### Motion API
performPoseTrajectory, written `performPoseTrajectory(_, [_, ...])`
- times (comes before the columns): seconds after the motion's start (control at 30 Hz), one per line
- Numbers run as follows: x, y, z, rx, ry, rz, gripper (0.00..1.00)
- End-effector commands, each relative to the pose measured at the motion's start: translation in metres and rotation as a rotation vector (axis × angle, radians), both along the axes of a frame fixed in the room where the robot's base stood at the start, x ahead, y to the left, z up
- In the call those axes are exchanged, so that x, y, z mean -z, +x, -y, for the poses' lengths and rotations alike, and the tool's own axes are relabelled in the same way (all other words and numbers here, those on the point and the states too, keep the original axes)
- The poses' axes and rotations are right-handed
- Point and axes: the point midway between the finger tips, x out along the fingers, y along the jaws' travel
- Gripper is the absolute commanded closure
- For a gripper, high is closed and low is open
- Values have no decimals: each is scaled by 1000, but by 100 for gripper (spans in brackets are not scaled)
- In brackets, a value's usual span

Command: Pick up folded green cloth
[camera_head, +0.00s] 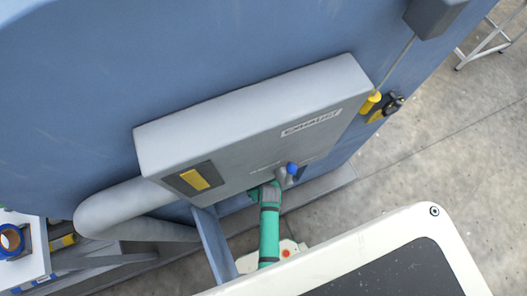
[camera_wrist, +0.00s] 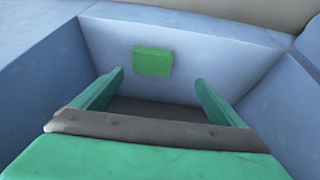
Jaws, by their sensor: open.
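The folded green cloth (camera_wrist: 153,61) shows in the wrist view as a small flat green rectangle. It is against the pale blue inner surface of a blue recess (camera_wrist: 245,62), a little above the picture's middle. My gripper (camera_wrist: 160,77) is open, with its two teal fingers spread to the left and right below the cloth. Nothing is between the fingers, and they appear apart from the cloth. The exact gap is hard to tell. In the head view my teal arm reaches up to the grey box; the fingertips are not clear there, and the cloth cannot be made out.
A grey box (camera_head: 240,122) juts from the large blue machine (camera_head: 200,50), with a yellow patch (camera_head: 194,179) and a blue knob (camera_head: 292,168). Yellow-handled tools (camera_head: 371,103) hang at its right. A grey pipe (camera_head: 120,207) runs at left. Concrete floor (camera_head: 440,140) is open at right.

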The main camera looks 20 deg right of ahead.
Motion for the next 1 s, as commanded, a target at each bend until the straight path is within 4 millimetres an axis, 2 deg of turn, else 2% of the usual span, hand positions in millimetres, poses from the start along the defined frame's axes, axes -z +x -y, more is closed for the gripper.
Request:
performPoseTrajectory(0.03, [5,9,9,-2,12,-26,8])
performPoseTrajectory(0.2, [13,21,21,-18,41,-88,8])
performPoseTrajectory(0.37, [19,24,24,-24,51,-108,8])
performPoseTrajectory(0.67, [42,31,24,-23,51,-107,8])
performPoseTrajectory(1.0, [79,43,24,-23,52,-108,8])
